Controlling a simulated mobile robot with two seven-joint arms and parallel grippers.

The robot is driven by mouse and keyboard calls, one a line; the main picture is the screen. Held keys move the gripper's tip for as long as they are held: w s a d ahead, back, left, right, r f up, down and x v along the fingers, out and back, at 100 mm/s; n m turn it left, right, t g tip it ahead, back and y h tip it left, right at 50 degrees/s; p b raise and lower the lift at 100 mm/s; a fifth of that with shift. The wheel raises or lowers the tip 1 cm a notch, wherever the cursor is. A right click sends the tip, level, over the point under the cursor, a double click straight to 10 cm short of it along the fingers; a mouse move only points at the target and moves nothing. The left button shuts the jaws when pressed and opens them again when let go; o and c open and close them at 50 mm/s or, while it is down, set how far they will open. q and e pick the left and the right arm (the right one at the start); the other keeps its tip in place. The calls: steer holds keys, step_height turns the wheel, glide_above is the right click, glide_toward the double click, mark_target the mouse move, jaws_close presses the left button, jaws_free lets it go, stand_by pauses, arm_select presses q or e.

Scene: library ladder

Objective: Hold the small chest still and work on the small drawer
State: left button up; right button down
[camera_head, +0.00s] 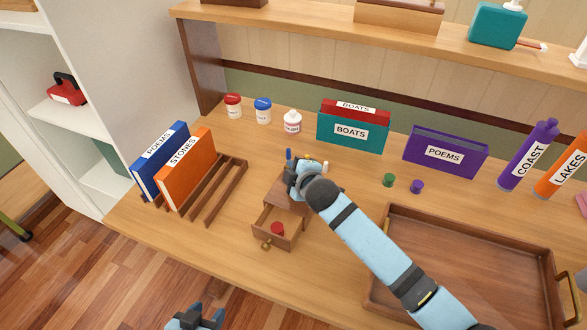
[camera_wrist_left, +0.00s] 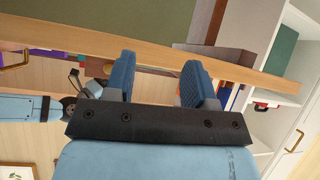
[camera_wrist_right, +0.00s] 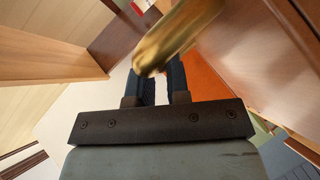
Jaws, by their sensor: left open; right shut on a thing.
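The small chest (camera_head: 276,192) is a brown wooden box on the table, partly hidden by my right arm. Its small drawer (camera_head: 290,242) is pulled out toward the front, with a brass knob (camera_head: 267,243) and a red item (camera_head: 278,229) inside. My right gripper (camera_head: 292,168) is at the top of the chest, shut on it. In the right wrist view a brass part (camera_wrist_right: 178,38) lies across the fingertips, beside reddish-brown wood. My left gripper (camera_head: 208,316) is open and empty, low in front of the table; its parted fingers also show in the left wrist view (camera_wrist_left: 160,82).
Left of the chest is a slotted rack (camera_head: 228,190) with a blue book (camera_head: 160,157) and an orange book (camera_head: 187,170). A wooden tray (camera_head: 470,248) lies right. A green cap (camera_head: 389,180) and purple cap (camera_head: 417,186) lie behind my right arm. Small jars stand at the back.

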arm_select(q)
steer(key=c, duration=0.5)
steer(key=shift+w+d+r+m, duration=0.1)
steer(key=shift+d+r+m, duration=0.1)
steer(key=shift+m, duration=0.3)
steer(key=c, duration=0.4)
steer(key=shift+w+d+r+m, duration=0.1)
steer(key=shift+r+m, duration=0.25)
steer(key=shift+m, duration=0.35)
jaws_close()
steer(key=d+r+m+t+h, duration=0.2)
steer(key=d+r+m+h, duration=0.3)
steer(key=m, duration=1)
steer(key=m+y, duration=0.2)
steer(key=m, duration=0.1)
glide_toward(265, 250)
steer(key=x, duration=0.6)
steer(key=shift+a+f, duration=0.1)
steer(key=shift+f, duration=0.05)
steer(key=shift+w+d, duration=0.3)
steer(key=shift+w, duration=0.25)
